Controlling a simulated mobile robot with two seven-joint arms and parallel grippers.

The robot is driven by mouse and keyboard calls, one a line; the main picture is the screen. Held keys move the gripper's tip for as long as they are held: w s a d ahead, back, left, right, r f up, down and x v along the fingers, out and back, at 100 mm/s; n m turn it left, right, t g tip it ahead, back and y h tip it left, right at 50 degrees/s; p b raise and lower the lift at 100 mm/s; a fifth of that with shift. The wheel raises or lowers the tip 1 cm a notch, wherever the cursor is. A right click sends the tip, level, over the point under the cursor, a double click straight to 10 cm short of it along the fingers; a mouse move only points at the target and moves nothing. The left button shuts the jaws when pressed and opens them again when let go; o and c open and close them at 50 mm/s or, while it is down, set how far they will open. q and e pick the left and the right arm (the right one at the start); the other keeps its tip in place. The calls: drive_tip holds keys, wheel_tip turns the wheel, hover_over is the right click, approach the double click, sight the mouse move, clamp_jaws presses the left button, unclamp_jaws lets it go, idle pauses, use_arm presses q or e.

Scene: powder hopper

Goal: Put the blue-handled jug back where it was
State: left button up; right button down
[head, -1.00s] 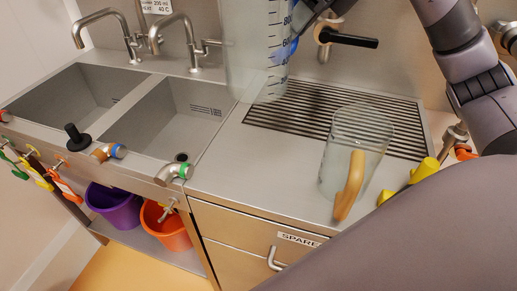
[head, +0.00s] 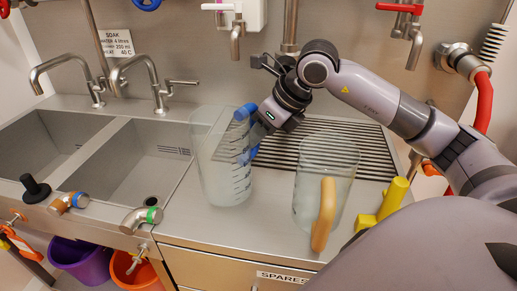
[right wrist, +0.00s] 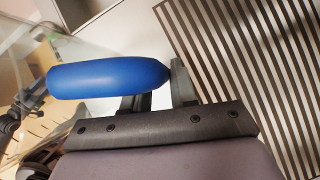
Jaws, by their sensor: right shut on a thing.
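The blue-handled jug (head: 215,165) is a clear measuring jug with dark marks, upright at the counter between the right sink basin and the drain grille. I cannot tell whether its base touches the counter. My right gripper (head: 262,122) is at its blue handle (head: 240,114), on the jug's right side. In the right wrist view, the blue handle (right wrist: 105,76) lies across the fingers of my right gripper (right wrist: 158,92), which is shut on it. The jug's wall shows only partly there. My left gripper is out of view.
A clear jug with a tan handle (head: 324,215) stands right of the blue-handled jug. A yellow object (head: 393,198) is beside it. The slotted drain grille (head: 368,160) lies behind. Taps line the front and back of the sinks (head: 125,165). Buckets sit below.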

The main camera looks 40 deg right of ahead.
drive_tip(key=shift+f, duration=1.95)
drive_tip(key=c, duration=0.9)
unclamp_jaws()
drive_tip(key=shift+f, duration=0.1)
drive_tip(key=b+v, duration=0.1)
drive_tip(key=v, duration=1.1)
drive_tip(key=shift+a, duration=0.1)
